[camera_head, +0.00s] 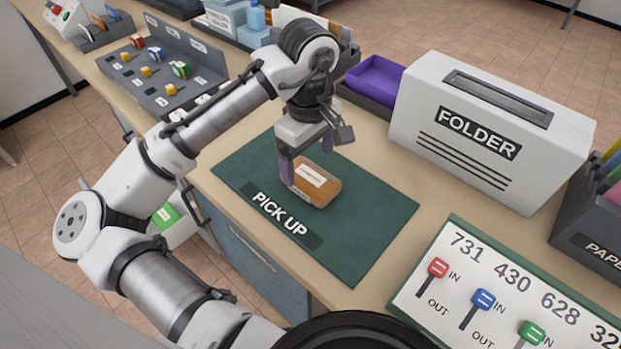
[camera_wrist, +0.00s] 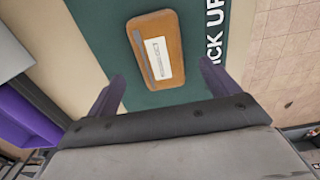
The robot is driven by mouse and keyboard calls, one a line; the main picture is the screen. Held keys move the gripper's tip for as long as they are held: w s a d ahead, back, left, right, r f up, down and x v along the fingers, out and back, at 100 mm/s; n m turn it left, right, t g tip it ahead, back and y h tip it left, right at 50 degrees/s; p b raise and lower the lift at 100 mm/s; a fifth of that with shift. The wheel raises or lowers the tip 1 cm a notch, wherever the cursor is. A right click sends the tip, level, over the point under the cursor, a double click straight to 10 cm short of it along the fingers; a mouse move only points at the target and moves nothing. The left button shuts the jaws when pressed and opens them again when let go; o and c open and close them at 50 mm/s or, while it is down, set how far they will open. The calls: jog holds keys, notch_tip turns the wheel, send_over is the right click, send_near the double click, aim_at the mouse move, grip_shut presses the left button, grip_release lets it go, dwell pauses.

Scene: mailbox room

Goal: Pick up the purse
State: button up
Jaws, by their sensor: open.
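The purse (camera_head: 318,186) is a small orange-brown case with rounded corners and a white label. It lies on the green PICK UP mat (camera_head: 362,246) on the counter. In the wrist view the purse (camera_wrist: 157,48) lies ahead of my gripper (camera_wrist: 160,92), roughly between the lines of its two purple-grey fingers. My gripper is open and empty. In the head view my gripper (camera_head: 305,165) points down over the mat, and one finger overlaps the purse's left end. I cannot tell whether it touches the purse.
A white FOLDER box (camera_head: 480,140) stands right of the mat, with a purple tray (camera_head: 376,80) behind. A panel with coloured switches (camera_head: 500,290) lies front right. A grey rack with coloured pegs (camera_head: 165,70) stands back left. The mat's front part is clear.

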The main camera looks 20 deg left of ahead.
aim_at(311, 175)
jog(key=f, duration=0.5)
jog(key=shift+d+f+p, duration=0.15)
jog(key=shift+d+p, duration=0.05)
jog(key=shift+p, duration=0.15)
jog(key=c, duration=1.1)
